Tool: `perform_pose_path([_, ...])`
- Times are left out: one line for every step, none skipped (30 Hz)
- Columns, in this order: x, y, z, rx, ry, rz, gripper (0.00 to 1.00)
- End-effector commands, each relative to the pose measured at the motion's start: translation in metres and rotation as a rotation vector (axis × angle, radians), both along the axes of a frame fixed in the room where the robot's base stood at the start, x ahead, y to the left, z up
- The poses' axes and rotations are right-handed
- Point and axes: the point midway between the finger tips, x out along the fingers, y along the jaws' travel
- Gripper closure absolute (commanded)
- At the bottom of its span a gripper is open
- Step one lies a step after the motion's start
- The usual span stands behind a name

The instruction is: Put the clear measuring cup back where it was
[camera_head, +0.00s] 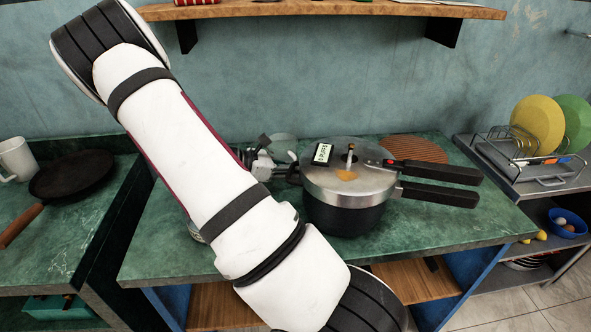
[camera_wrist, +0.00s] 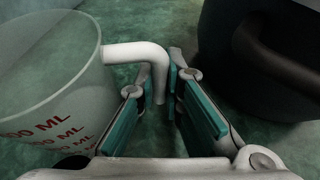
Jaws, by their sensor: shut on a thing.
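The clear measuring cup (camera_wrist: 45,75) fills the left of the wrist view, with red ML marks on its wall and a white handle (camera_wrist: 150,55). My gripper (camera_wrist: 170,98) is shut on this handle, which passes down between the teal finger pads. In the head view my gripper (camera_head: 262,162) is just left of the pressure cooker, partly hidden by my arm. A pale clear rim of the cup (camera_head: 284,141) shows behind it. Whether the cup's base touches the counter cannot be told.
The pressure cooker (camera_head: 345,190) stands close on the right, its black handles pointing right; its dark side (camera_wrist: 255,60) is near my fingers. A round brown mat (camera_head: 415,149) lies behind it. The green counter (camera_head: 450,225) is clear at front right. A shelf (camera_head: 330,10) hangs above.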

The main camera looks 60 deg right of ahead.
Motion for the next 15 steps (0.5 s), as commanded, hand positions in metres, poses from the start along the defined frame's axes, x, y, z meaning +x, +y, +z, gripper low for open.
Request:
perform_pose_path([-0.0001,-0.0002,0.0002,0.0,0.0,0.0,1.0])
perform_pose_path([-0.0002,-0.0001,-0.0001,0.0,0.0,0.0,1.0])
perform_pose_path([-0.0002,-0.0001,-0.0009,-0.001,0.001,-0.001,1.0])
perform_pose_path([-0.0001,-0.0001,-0.0018,0.0,0.002,-0.001,1.0])
perform_pose_path([-0.0001,-0.0001,-0.0027,0.0,0.002,-0.001,1.0])
perform_pose_path([-0.0001,-0.0001,-0.0034,0.0,0.001,0.0,0.89])
perform_pose_path([0.0,0.0,-0.003,0.001,0.001,0.0,0.82])
perform_pose_path([-0.0001,0.0,-0.003,0.001,0.001,0.0,0.75])
perform_pose_path([-0.0002,0.0,-0.0029,0.001,0.001,0.0,0.71])
perform_pose_path([-0.0002,0.0,-0.0029,0.001,0.001,0.0,0.71])
perform_pose_path([-0.0002,0.0,-0.0029,0.001,0.001,0.0,0.71])
perform_pose_path([-0.0002,0.0,-0.0028,0.001,0.001,-0.001,0.71])
perform_pose_path([-0.0002,0.0,-0.0028,0.001,0.001,-0.001,0.71])
perform_pose_path([-0.0002,0.0,-0.0028,0.0,0.002,-0.001,0.71])
perform_pose_path([-0.0002,0.0,-0.0028,0.0,0.002,-0.001,0.71])
